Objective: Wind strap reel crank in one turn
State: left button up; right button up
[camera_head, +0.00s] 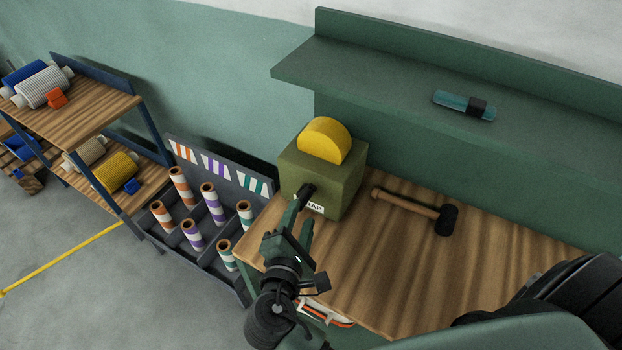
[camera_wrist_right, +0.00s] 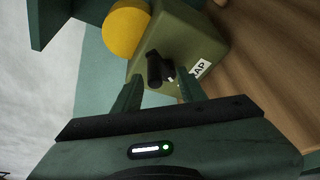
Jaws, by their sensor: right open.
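The strap reel is an olive box (camera_head: 338,186) with a yellow half-disc (camera_head: 325,140) on top and a partly hidden white label reading "AP". It stands at the back left of the wooden bench. Its black crank (camera_wrist_right: 154,68) sticks out from the front face. My right gripper (camera_head: 303,213) is in front of the box, pointing at it. In the right wrist view its two green fingers (camera_wrist_right: 159,90) are open, with the crank handle ahead of and between them. I cannot tell if they touch the handle. My left gripper is not in view.
A mallet (camera_head: 415,210) lies on the bench (camera_head: 380,270) right of the reel. A rack of striped rolls (camera_head: 208,202) stands left of the bench.

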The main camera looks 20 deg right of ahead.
aim_at(303, 207)
jog(key=x, duration=0.2)
jog(key=p+x, duration=0.1)
jog(key=shift+w+d+r, duration=0.1)
jog(key=shift+w+r, duration=0.1)
jog(key=shift+w, duration=0.05)
jog(key=x, duration=0.2)
jog(key=shift+w+d+f+p, duration=0.1)
jog(key=shift+w+d+p, duration=0.15)
jog(key=shift+p, duration=0.1)
jog(key=shift+w+d+f, duration=0.15)
jog(key=shift+w, duration=0.15)
jog(key=shift+w+d+f, duration=0.1)
jog(key=shift+w, duration=0.05)
jog(key=c, duration=0.9)
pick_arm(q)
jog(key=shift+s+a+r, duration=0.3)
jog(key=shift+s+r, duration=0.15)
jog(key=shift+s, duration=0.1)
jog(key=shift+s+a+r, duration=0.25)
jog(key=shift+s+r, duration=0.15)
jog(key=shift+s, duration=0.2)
pick_arm(e)
jog(key=shift+w, duration=0.1)
